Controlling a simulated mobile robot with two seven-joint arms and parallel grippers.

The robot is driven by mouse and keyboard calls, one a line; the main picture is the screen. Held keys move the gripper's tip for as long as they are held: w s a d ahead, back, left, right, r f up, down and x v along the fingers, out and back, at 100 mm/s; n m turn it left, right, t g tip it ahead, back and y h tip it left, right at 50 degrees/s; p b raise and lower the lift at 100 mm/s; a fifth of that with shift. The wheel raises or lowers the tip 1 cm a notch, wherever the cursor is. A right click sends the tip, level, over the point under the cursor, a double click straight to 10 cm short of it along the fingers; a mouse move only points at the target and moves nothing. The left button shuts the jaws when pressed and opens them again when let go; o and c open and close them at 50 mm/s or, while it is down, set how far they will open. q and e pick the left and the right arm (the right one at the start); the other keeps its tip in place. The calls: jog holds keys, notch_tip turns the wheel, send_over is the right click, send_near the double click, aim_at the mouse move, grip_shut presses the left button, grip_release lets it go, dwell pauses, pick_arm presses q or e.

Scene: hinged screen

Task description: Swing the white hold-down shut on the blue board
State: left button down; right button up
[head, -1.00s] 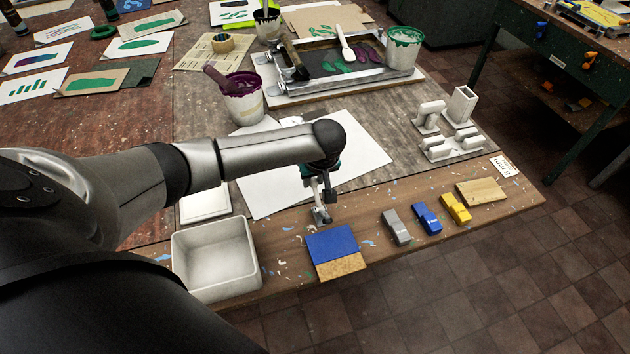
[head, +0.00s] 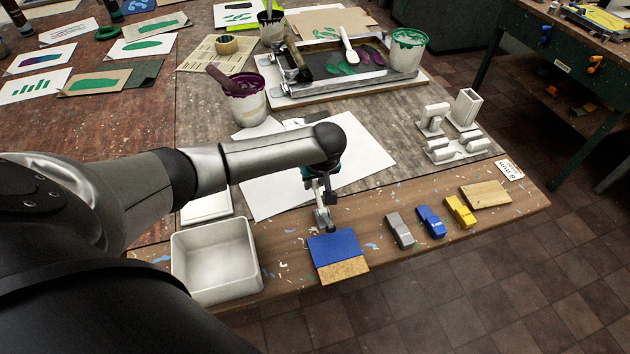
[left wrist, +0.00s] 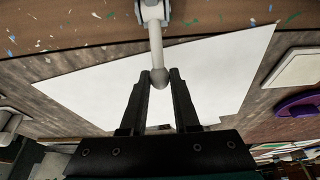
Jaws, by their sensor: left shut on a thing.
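The blue board (head: 336,245) lies at the front edge of the wooden bench, with a bare tan strip along its near side. The white hold-down (head: 322,218) stands at the board's back edge, partly hidden by my gripper. My left gripper (head: 318,190) is above and behind the board. In the left wrist view, the hold-down's arm (left wrist: 156,40) runs from the top to a rounded end, and my left gripper's dark fingers (left wrist: 160,82) are shut on that end. The hold-down's arm is not down flat on the board. My right gripper is not in view.
A white bin (head: 215,262) stands left of the board. Grey (head: 400,231), blue (head: 431,222) and yellow (head: 460,211) blocks lie to its right, near a wooden piece (head: 486,194). White paper (head: 360,150) lies behind my gripper.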

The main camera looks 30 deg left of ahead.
aim_at(313, 197)
pick_arm(q)
jog(key=shift+f, duration=0.15)
jog(key=shift+b+x, duration=0.7)
jog(key=shift+x, duration=0.3)
jog(key=shift+s+f, duration=0.1)
jog(key=shift+f+b, duration=0.4)
jog(key=shift+f, duration=0.35)
jog(key=shift+s, duration=0.1)
